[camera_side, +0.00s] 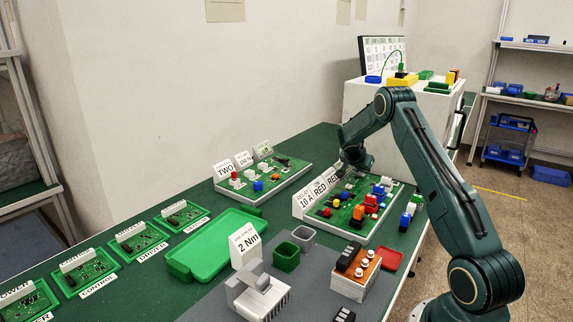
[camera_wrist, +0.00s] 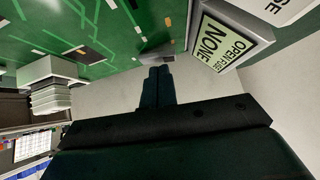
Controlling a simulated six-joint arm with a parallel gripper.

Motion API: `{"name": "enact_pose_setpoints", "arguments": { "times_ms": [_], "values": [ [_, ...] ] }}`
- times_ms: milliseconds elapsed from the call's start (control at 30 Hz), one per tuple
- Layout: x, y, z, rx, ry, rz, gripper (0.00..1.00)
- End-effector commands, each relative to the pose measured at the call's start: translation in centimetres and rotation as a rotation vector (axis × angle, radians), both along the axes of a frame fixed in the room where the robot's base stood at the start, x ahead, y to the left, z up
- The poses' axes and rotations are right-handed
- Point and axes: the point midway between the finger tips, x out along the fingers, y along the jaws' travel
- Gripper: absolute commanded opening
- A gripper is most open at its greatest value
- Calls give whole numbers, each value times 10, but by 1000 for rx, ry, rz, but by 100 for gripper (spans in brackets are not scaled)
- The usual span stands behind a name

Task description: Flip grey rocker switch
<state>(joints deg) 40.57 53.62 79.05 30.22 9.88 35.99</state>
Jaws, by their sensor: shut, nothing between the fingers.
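My gripper (camera_side: 357,163) is shut and empty. In the side view it is low behind the white label cards, at the back of the right green board (camera_side: 341,232), and its fingertips are hard to make out. In the wrist view the closed fingertips (camera_wrist: 157,73) point at a small grey wedge-shaped part (camera_wrist: 157,57) at the edge of a green circuit board (camera_wrist: 100,25). This may be the grey rocker switch; its tilt is unclear. The tips look close to it; I cannot tell whether they touch.
A pale green card reading "OPEN FUSE NONE" (camera_wrist: 222,43) stands right of the fingertips in the wrist view. A light ribbed block (camera_wrist: 50,97) is at left. In the side view a second board (camera_side: 262,180), a green tray (camera_side: 213,245) and a white cabinet (camera_side: 362,101) surround the work.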

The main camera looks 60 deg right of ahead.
Motion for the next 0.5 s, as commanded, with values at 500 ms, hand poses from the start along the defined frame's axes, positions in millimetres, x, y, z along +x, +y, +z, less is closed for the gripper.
{"name": "enact_pose_setpoints", "arguments": {
  "times_ms": [500],
  "values": [
    [-10,17,53,1,0,0,0]
  ]
}}
